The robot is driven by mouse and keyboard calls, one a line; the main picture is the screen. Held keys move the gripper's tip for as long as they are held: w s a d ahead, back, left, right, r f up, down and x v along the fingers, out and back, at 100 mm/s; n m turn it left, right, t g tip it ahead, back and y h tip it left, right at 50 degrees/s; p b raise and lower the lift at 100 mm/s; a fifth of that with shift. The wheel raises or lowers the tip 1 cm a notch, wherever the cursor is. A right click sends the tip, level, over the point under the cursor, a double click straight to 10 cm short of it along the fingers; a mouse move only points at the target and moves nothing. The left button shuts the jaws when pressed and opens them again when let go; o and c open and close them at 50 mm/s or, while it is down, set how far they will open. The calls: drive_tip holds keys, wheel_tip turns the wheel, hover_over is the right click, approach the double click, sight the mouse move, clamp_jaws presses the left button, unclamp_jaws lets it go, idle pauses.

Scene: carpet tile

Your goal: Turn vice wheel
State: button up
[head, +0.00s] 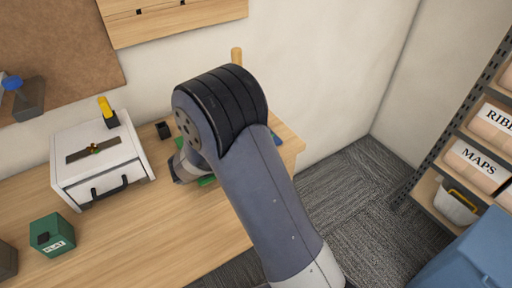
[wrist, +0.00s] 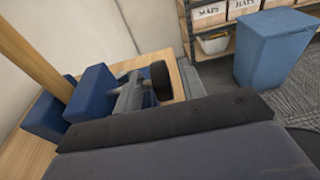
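The blue vice (wrist: 92,92) stands on the bench in the wrist view, with a grey screw part and a dark round wheel (wrist: 160,80) on its right side. A wooden bar (wrist: 32,55) rises from the vice's left side. In the head view my arm covers most of the vice; a small blue patch (head: 277,139) and the bar's top (head: 236,56) show past it. The fingers cannot be made out, and no contact with the wheel is visible.
The wooden bench (head: 150,225) holds a white box with a black handle (head: 103,170) and a green box (head: 52,235). A blue bin (wrist: 275,47) and a shelf with labelled boxes (head: 474,166) stand to the right. Carpet floor (head: 370,205) lies open between.

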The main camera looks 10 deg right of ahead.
wheel_tip(320, 180, up, 10)
drive_tip(key=shift+f+p, duration=0.15)
drive_tip(key=shift+p, duration=0.15)
